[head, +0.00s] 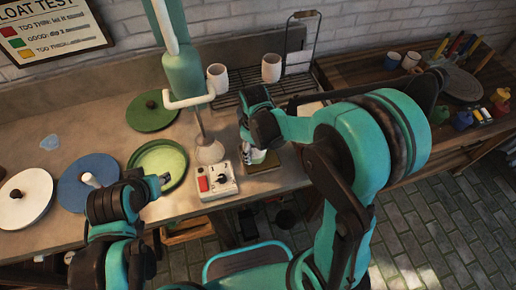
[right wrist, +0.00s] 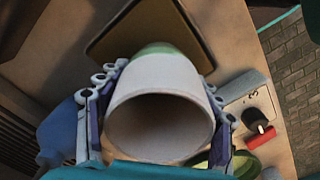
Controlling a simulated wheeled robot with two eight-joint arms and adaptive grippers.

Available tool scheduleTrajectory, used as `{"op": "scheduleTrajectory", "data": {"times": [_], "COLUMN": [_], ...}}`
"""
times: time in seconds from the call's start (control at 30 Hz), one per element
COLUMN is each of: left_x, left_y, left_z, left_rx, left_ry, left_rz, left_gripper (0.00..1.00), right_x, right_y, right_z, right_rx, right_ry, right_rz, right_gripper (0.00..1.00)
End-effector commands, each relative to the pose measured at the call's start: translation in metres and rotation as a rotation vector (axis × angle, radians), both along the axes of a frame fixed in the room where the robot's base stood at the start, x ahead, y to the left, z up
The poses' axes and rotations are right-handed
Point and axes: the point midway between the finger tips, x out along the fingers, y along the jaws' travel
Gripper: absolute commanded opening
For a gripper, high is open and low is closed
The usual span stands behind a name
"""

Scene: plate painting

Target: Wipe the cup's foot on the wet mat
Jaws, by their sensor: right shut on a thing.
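A white cup (right wrist: 160,122) with a green foot end (right wrist: 158,50) fills the middle of the right wrist view, its open mouth toward the camera. My right gripper (right wrist: 157,100) is shut on it, a finger on each side. The wet mat (right wrist: 105,42), brown with a dark rim, lies beyond the foot; I cannot tell whether they touch. In the head view the mat (head: 264,166) is beneath my right gripper (head: 254,148), which mostly hides the cup. My left gripper (head: 152,184) is near the green bowl (head: 176,181); its finger opening is unclear.
A control box (head: 224,190) with a red switch stands left of the mat, near a hanging stirrer (head: 210,150). Behind is a wire rack (head: 240,97) with white cups (head: 217,78). Several round lids (head: 26,200) lie left. A side table (head: 455,125) holds tools and small bottles.

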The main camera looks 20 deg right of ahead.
Motion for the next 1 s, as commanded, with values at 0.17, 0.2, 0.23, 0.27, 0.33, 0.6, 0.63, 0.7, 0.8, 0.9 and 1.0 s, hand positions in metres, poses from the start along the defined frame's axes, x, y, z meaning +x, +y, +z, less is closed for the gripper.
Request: {"op": "scheduleTrajectory", "data": {"times": [0.17,0.2,0.23,0.27,0.33,0.6,0.63,0.7,0.8,0.9,1.0], "left_x": [0.0,0.0,0.0,0.0,0.0,0.0,0.0,0.0,0.0,0.0,0.0], "left_y": [0.0,0.0,0.0,0.0,0.0,0.0,0.0,0.0,0.0,0.0,0.0], "left_z": [0.0,0.0,0.0,0.0,0.0,0.0,0.0,0.0,0.0,0.0,0.0], "left_rx": [0.0,0.0,0.0,0.0,0.0,0.0,0.0,0.0,0.0,0.0,0.0], "left_ry": [0.0,0.0,0.0,0.0,0.0,0.0,0.0,0.0,0.0,0.0,0.0], "left_rz": [0.0,0.0,0.0,0.0,0.0,0.0,0.0,0.0,0.0,0.0,0.0], "left_gripper": [0.4,0.4,0.4,0.4,0.4,0.4,0.4,0.4,0.4,0.4,0.4], "right_x": [0.0,0.0,0.0,0.0,0.0,0.001,0.001,0.001,0.001,0.002,0.002], "right_y": [0.001,0.001,0.0,0.0,-0.002,-0.016,-0.017,-0.021,-0.026,-0.03,-0.032], "right_z": [0.0,0.0,0.0,0.0,0.0,0.001,0.001,0.001,0.001,0.002,0.002], "right_rx": [0.002,0.002,0.002,0.002,0.002,0.001,0.001,0.001,0.001,0.001,0.001], "right_ry": [-0.001,-0.001,-0.001,-0.001,-0.001,-0.001,-0.001,-0.001,-0.001,0.0,0.0], "right_rz": [0.001,0.001,0.001,0.001,0.0,-0.001,-0.001,-0.001,-0.001,-0.001,0.0], "right_gripper": [0.27,0.27,0.27,0.27,0.27,0.27,0.27,0.27,0.27,0.27,0.27]}}
